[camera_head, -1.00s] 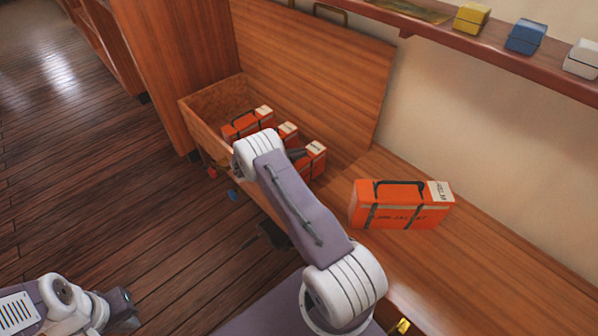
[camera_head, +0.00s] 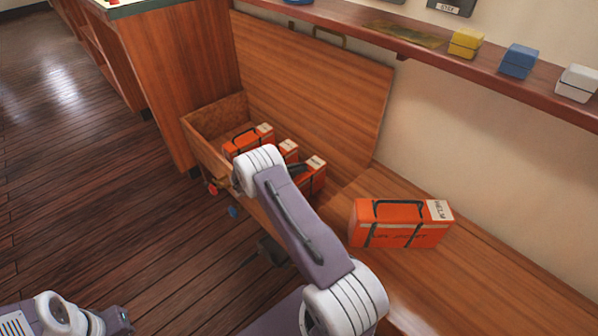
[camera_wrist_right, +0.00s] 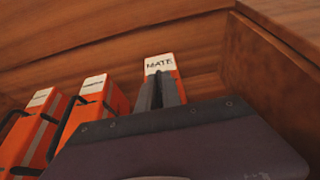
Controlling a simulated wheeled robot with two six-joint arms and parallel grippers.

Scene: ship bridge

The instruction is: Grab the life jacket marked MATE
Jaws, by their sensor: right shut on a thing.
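The life jacket marked MATE (camera_wrist_right: 159,66) is an orange block with a white label, in the wrist view. In the head view it appears to be the right-hand orange pack (camera_head: 314,178) in the open wooden bench locker (camera_head: 203,147). My right gripper (camera_wrist_right: 160,88) reaches down into the locker, its dark fingers closed at the MATE jacket and covering its middle. In the head view my right gripper (camera_head: 298,168) is mostly hidden behind its wrist. My left gripper (camera_head: 120,319) is at the lower left, away from the locker; its jaws are unclear.
Two more orange jackets (camera_wrist_right: 96,103) (camera_wrist_right: 36,118) stand to the left in the locker. A jacket marked HELM (camera_head: 400,224) lies on the bench (camera_head: 470,275). The raised lid (camera_head: 310,85) leans behind. A shelf (camera_head: 420,55) with small boxes runs above.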

